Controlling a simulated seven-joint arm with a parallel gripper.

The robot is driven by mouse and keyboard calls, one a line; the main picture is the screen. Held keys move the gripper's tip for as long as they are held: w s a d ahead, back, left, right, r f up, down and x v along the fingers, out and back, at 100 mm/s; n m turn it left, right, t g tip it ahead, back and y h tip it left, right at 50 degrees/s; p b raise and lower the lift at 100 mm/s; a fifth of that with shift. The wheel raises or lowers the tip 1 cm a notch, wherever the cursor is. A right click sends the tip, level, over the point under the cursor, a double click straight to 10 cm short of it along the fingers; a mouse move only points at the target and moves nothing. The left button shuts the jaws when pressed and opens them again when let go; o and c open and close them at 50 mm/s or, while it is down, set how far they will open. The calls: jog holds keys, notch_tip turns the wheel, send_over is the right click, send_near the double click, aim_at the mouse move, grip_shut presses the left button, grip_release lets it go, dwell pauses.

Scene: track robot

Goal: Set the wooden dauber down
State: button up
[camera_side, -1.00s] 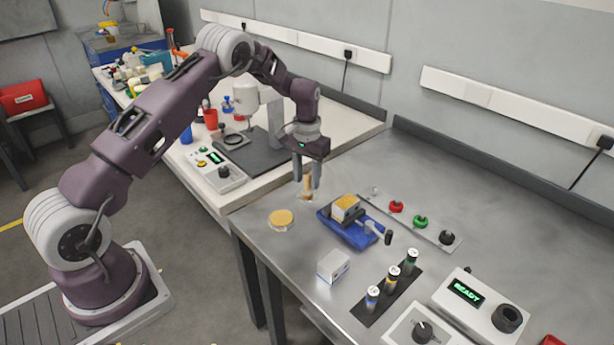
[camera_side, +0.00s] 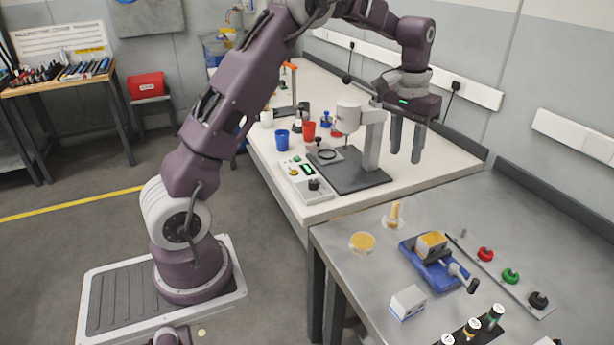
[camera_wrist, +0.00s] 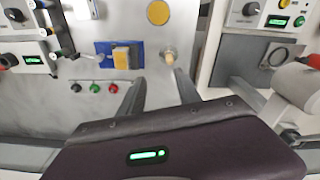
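The wooden dauber (camera_side: 394,213) stands upright on the steel bench, its wooden handle up and its pale, round foot down. It also shows in the wrist view (camera_wrist: 169,57), ahead of my fingers and near the right fingertip in the picture. My gripper (camera_side: 406,156) is open and empty, well above the bench with its fingers pointing down. There is clear space between the fingertips and the dauber. In the wrist view the two fingers (camera_wrist: 160,80) are spread apart with nothing between them.
A yellow-topped round disc (camera_side: 362,242) lies left of the dauber. A blue vise (camera_side: 436,270) holding a yellow-topped block is to its right. A small white box (camera_side: 407,302) is nearer the front. A white stand device (camera_side: 370,145) rises on the neighbouring bench, close to my gripper.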

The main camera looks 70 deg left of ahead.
jog(key=s+d+r+t, duration=0.1)
jog(key=s+d+r, duration=0.25)
jog(key=s, duration=0.25)
jog(key=s+d+r+m+t, duration=0.1)
jog(key=s+d+r, duration=0.1)
jog(key=s+r, duration=0.25)
jog(key=s+d+r+t, duration=0.1)
jog(key=s+d+r, duration=0.25)
jog(key=s, duration=0.35)
jog(key=s+d+f+m+t, duration=0.1)
jog(key=s, duration=0.6)
jog(key=s+d+f, duration=0.2)
jog(key=s, duration=0.6)
jog(key=shift+f+m+t, duration=0.3)
jog(key=shift+m+t, duration=0.1)
